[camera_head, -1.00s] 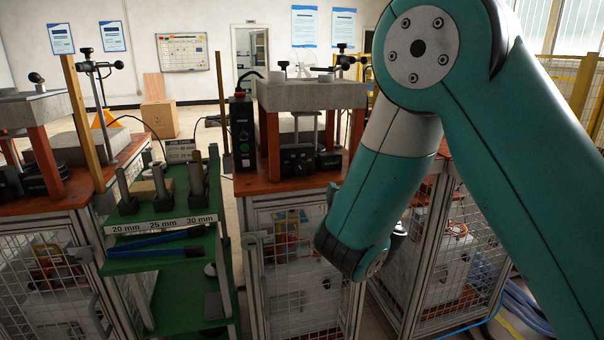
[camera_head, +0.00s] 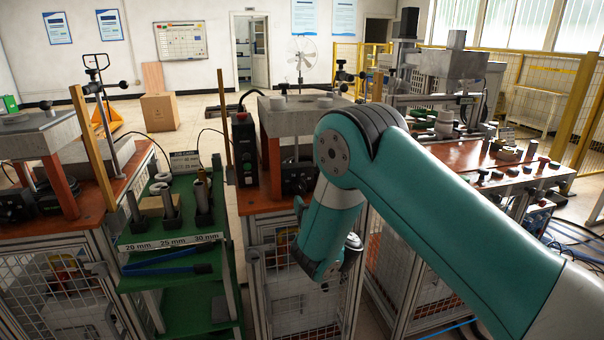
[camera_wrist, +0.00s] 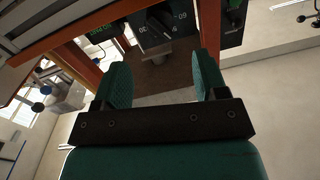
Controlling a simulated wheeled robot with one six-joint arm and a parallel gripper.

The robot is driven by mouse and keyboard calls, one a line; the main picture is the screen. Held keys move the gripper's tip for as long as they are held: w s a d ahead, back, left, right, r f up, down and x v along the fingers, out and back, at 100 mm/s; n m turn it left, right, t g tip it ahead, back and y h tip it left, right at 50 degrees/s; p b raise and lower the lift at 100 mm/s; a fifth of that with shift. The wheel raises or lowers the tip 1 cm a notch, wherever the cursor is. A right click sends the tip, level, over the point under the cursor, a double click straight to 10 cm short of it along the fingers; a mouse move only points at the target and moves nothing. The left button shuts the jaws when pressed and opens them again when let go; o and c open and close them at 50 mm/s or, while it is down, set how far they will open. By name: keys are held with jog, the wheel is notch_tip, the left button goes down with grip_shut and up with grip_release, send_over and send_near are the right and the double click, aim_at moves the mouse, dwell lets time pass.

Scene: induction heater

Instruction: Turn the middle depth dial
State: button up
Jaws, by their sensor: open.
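The middle machine's dark control unit (camera_head: 297,178) sits between its orange legs in the head view, partly hidden by my arm. In the wrist view, a dark dial face with pale number markings (camera_wrist: 165,20) shows at the top, cut by the picture's edge. A small grey piece (camera_wrist: 153,57) lies just below it; I cannot tell if it is the dial's knob. My gripper (camera_wrist: 163,78) is open, with its two green-padded fingers apart and nothing between them. The dial lies beyond the fingertips, apart from them.
Orange legs (camera_wrist: 210,40) stand close beside my fingers in the wrist view. A green rack (camera_head: 165,240) marked 20, 25 and 30 mm stands left of the middle machine. Another machine (camera_head: 55,135) is at the far left. A worktable with equipment (camera_head: 480,155) is at the right.

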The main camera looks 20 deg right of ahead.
aim_at(302, 189)
jog(key=w+p, duration=0.2)
jog(key=w, duration=0.2)
jog(key=w+p, duration=0.2)
jog(key=w, duration=0.3)
jog(key=shift+a, duration=0.2)
jog(key=shift+s, duration=0.1)
jog(key=shift+c, duration=0.5)
jog(key=c, duration=0.8)
jog(key=shift+n, duration=0.4)
jog(key=n+b, duration=0.1)
jog(key=n, duration=0.1)
jog(key=shift+n, duration=0.3)
jog(key=shift+a+n+b, duration=0.1)
jog(key=shift+n+b, duration=0.65)
jog(key=shift+n, duration=1.15)
